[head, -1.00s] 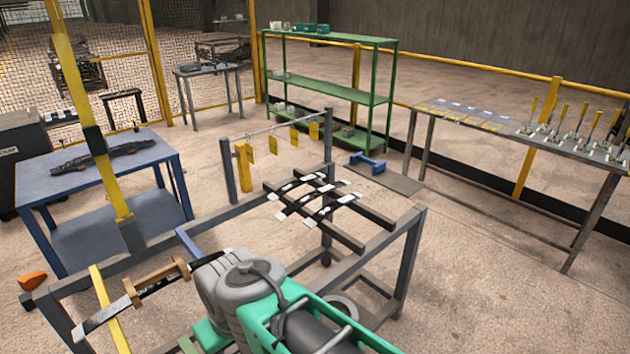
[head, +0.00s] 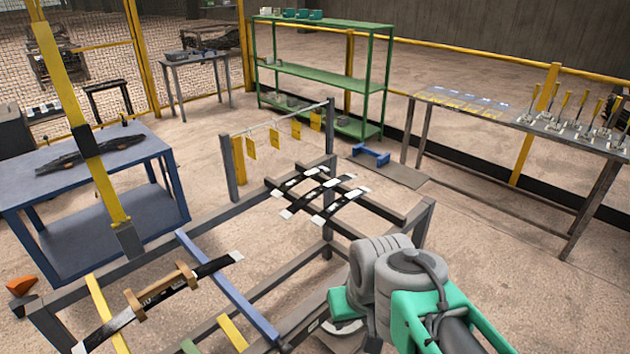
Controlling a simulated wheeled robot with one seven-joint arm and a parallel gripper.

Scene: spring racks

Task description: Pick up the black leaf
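Three curved black leaves with white ends lie side by side across two dark rails of the grey rack: a rear one (head: 291,181), a middle one (head: 310,191) and a front one (head: 335,206). Another long black leaf (head: 207,270) lies at the rack's left end, with a wooden bracket (head: 160,290) over it. A dark leaf stack (head: 95,154) lies on the blue table. My green and grey arm is in front of the rack at lower right, apart from the three leaves. My gripper's fingers are not visible, and no leaf shows held.
Yellow tags (head: 275,138) hang from a bar behind the leaves. A yellow post (head: 78,125) rises at the left, and a blue bar (head: 228,290) crosses the rack. A grey table (head: 490,118) with yellow-handled tools stands right.

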